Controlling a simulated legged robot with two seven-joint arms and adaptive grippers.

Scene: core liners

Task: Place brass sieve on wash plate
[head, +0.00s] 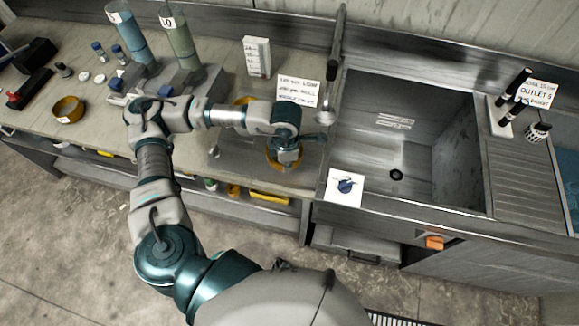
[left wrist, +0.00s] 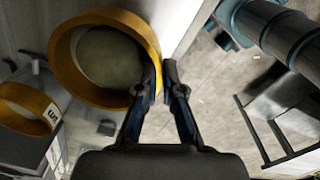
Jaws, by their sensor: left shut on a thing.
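My left gripper (head: 288,158) is shut on the rim of a brass sieve (head: 270,157), at the right end of the bench beside the sink. In the left wrist view, the held brass sieve (left wrist: 58,52) is a wide yellow ring with a dull mesh, and the fingertips (left wrist: 163,82) meet at its right rim. A second brass ring (head: 243,100) is partly hidden behind my arm. A labelled brass sieve (head: 68,110) stands at the left of the bench. I cannot tell which surface is the wash plate. My right gripper is not in view.
Tall cylinders (head: 182,48) and a sign (head: 298,91) stand at the back of the bench.

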